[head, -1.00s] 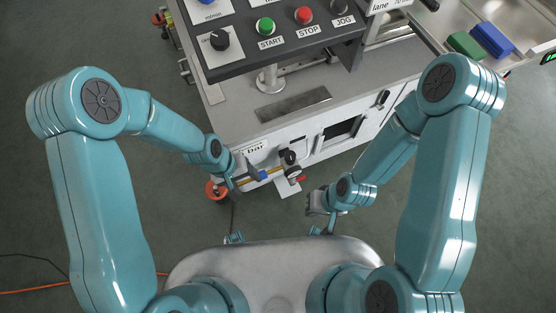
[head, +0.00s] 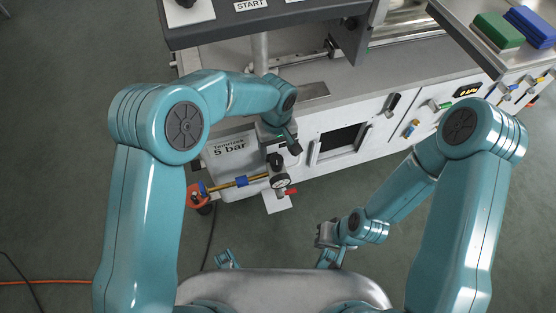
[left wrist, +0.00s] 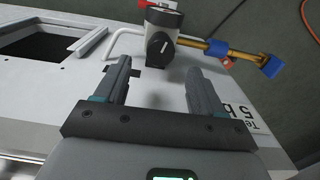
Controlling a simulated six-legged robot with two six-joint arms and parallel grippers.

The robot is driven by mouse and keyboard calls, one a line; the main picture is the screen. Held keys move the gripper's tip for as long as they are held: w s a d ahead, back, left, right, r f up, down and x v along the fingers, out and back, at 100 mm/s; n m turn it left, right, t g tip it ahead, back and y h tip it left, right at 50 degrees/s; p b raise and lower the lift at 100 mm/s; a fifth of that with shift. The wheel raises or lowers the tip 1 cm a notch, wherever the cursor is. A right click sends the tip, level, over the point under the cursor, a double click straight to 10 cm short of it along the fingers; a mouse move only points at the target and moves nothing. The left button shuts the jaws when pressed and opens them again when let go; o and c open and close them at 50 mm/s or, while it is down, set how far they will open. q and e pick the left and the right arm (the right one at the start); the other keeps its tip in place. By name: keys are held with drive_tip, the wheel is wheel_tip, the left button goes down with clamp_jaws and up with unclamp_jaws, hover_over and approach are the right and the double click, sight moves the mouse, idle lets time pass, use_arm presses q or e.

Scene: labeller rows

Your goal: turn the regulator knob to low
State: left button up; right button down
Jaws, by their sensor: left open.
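The regulator knob is black (head: 275,160) and sits above the round pressure gauge (head: 281,181) on the brass air line at the machine's front. In the left wrist view the knob (left wrist: 160,49) shows end-on, with a pale pointer line across its face. My left gripper (head: 284,140) is just above the knob in the head view. In the left wrist view its two fingers (left wrist: 160,74) are apart, with the knob just past and between their tips; contact is not visible. My right gripper (head: 326,236) hangs low, away from the regulator; its jaws are too small to read.
A "5 bar" label (head: 229,147) is on the panel beside the regulator. The control panel (head: 262,28) overhangs above.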

sight(276, 159)
use_arm(q)
wheel_tip(276, 159, down, 6)
drive_tip(key=shift+a+f+b, duration=0.1)
drive_tip(key=shift+f+b, duration=0.05)
drive_tip(key=shift+b, duration=0.5)
drive_tip(key=c, duration=1.1)
